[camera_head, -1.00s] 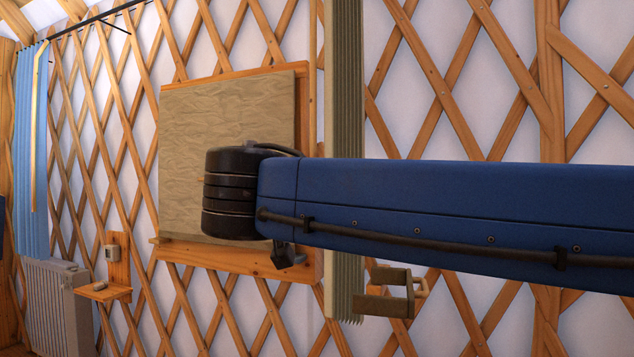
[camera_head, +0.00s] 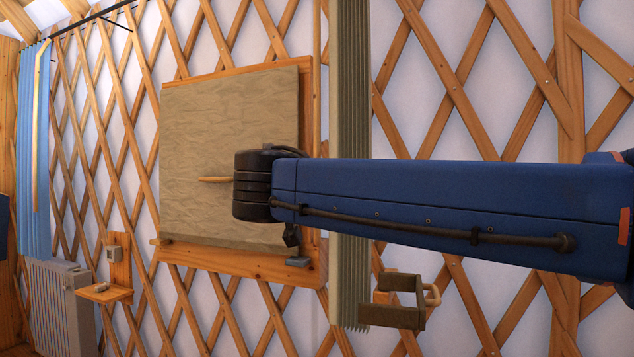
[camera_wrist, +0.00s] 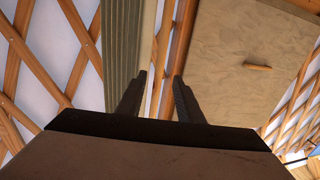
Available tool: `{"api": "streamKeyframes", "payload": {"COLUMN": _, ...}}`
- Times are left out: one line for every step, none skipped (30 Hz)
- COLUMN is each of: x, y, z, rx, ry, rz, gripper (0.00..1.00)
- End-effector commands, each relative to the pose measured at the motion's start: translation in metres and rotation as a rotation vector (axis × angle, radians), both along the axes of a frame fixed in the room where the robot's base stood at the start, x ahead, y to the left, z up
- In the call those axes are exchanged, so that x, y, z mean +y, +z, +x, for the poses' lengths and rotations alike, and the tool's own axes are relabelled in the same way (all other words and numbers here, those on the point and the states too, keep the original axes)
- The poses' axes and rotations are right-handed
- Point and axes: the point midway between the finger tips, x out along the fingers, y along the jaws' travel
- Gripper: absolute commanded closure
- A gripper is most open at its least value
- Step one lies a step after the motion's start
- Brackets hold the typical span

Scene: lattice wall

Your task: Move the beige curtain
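The beige curtain (camera_head: 348,90) is a narrow, pleated vertical strip hanging right of the framed panel in the head view. My blue arm crosses in front of its middle. The curtain also shows left of my fingers in the wrist view (camera_wrist: 122,50). A khaki U-shaped bracket (camera_head: 392,318) with a small wooden loop sits at its lower right edge. My gripper (camera_wrist: 160,80) is open, with a clear gap between its two dark fingers and nothing held. Its left finger overlaps the curtain's edge in the picture; I cannot tell if they touch. My arm mostly hides the gripper in the head view.
A beige panel (camera_head: 215,130) with a wooden peg handle is set in a wooden frame (camera_head: 240,262). A blue curtain (camera_head: 32,150), a radiator (camera_head: 60,300) and a small shelf (camera_head: 106,293) stand at the left. Wooden lattice lines the wall right of the beige curtain.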

Motion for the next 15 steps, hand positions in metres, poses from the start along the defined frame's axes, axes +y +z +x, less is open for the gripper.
{"api": "streamKeyframes", "payload": {"x": -0.003, "y": 0.0, "z": 0.009, "rx": 0.0, "ry": -0.004, "rz": 0.0, "gripper": 0.67}}
{"api": "streamKeyframes", "payload": {"x": -0.003, "y": 0.0, "z": 0.014, "rx": 0.0, "ry": -0.004, "rz": 0.0, "gripper": 0.67}}
{"api": "streamKeyframes", "payload": {"x": -0.004, "y": 0.0, "z": 0.02, "rx": 0.0, "ry": -0.003, "rz": 0.001, "gripper": 0.67}}
{"api": "streamKeyframes", "payload": {"x": -0.005, "y": 0.0, "z": 0.025, "rx": 0.0, "ry": -0.003, "rz": 0.0, "gripper": 0.67}}
{"api": "streamKeyframes", "payload": {"x": -0.006, "y": 0.0, "z": 0.029, "rx": 0.0, "ry": -0.004, "rz": 0.0, "gripper": 0.67}}
{"api": "streamKeyframes", "payload": {"x": -0.007, "y": 0.0, "z": 0.036, "rx": 0.0, "ry": -0.003, "rz": 0.0, "gripper": 0.67}}
{"api": "streamKeyframes", "payload": {"x": -0.007, "y": 0.0, "z": 0.041, "rx": 0.0, "ry": -0.003, "rz": 0.0, "gripper": 0.67}}
{"api": "streamKeyframes", "payload": {"x": -0.008, "y": 0.0, "z": 0.046, "rx": 0.0, "ry": -0.004, "rz": 0.0, "gripper": 0.67}}
{"api": "streamKeyframes", "payload": {"x": -0.009, "y": 0.0, "z": 0.052, "rx": 0.0, "ry": -0.003, "rz": 0.001, "gripper": 0.67}}
{"api": "streamKeyframes", "payload": {"x": -0.01, "y": 0.0, "z": 0.056, "rx": 0.0, "ry": -0.003, "rz": 0.001, "gripper": 0.67}}
{"api": "streamKeyframes", "payload": {"x": -0.011, "y": 0.0, "z": 0.06, "rx": 0.0, "ry": -0.003, "rz": 0.0, "gripper": 0.67}}
{"api": "streamKeyframes", "payload": {"x": -0.011, "y": 0.0, "z": 0.066, "rx": 0.0, "ry": -0.003, "rz": 0.0, "gripper": 0.67}}
{"api": "streamKeyframes", "payload": {"x": -0.011, "y": 0.0, "z": 0.07, "rx": 0.0, "ry": -0.002, "rz": 0.0, "gripper": 0.67}}
{"api": "streamKeyframes", "payload": {"x": -0.012, "y": 0.0, "z": 0.073, "rx": 0.0, "ry": -0.002, "rz": 0.0, "gripper": 0.67}}
{"api": "streamKeyframes", "payload": {"x": -0.013, "y": 0.0, "z": 0.077, "rx": 0.0, "ry": -0.002, "rz": 0.0, "gripper": 0.67}}
